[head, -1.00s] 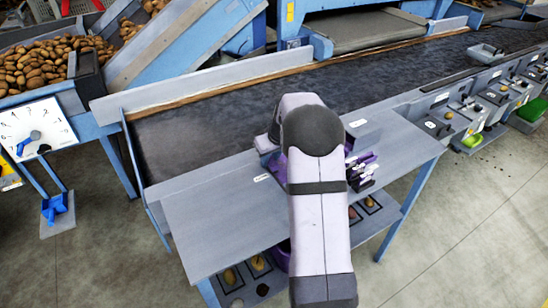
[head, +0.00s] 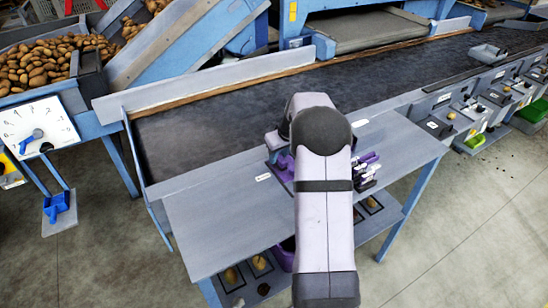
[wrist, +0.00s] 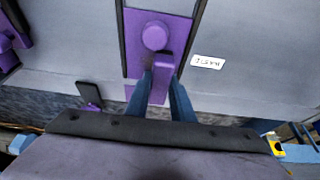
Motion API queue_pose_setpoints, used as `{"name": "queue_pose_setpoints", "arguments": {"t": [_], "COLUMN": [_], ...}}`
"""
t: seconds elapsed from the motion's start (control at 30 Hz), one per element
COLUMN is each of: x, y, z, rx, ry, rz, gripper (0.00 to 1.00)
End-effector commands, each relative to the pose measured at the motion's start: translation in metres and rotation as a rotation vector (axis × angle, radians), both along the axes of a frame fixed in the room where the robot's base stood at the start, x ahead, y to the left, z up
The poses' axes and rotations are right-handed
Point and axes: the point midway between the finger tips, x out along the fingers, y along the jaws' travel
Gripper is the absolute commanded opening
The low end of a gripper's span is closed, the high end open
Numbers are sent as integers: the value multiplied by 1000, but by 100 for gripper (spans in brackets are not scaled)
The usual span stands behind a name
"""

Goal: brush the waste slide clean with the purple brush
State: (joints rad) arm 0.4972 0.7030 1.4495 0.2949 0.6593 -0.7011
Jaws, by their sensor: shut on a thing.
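The waste slide (wrist: 133,42) appears in the wrist view as a purple panel between dark rails, with a round purple knob and a small white label beside it. In the head view its purple surface (head: 283,168) shows just left of my arm. My gripper (wrist: 163,88) has its two blue fingers closed around a purple upright piece, which looks like the purple brush (wrist: 166,66), over the slide's lower part near the knob. The brush's lower end and any contact with the panel are hard to make out. In the head view my arm hides the fingers.
A rack with purple and white handles (head: 366,168) stands on the grey bench (head: 215,210), close right of my arm. The dark conveyor belt (head: 215,125) runs behind. The bench's left part is clear. A dial board (head: 38,128) stands far left.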

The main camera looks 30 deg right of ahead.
Motion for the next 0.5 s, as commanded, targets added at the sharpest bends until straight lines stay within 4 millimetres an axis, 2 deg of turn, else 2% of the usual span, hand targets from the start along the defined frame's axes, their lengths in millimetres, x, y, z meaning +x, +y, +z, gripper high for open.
{"name": "queue_pose_setpoints", "arguments": {"t": [0.5], "x": [-1], "y": [-34], "z": [-2], "rx": [1], "ry": [4], "rz": [-2], "gripper": [3]}}
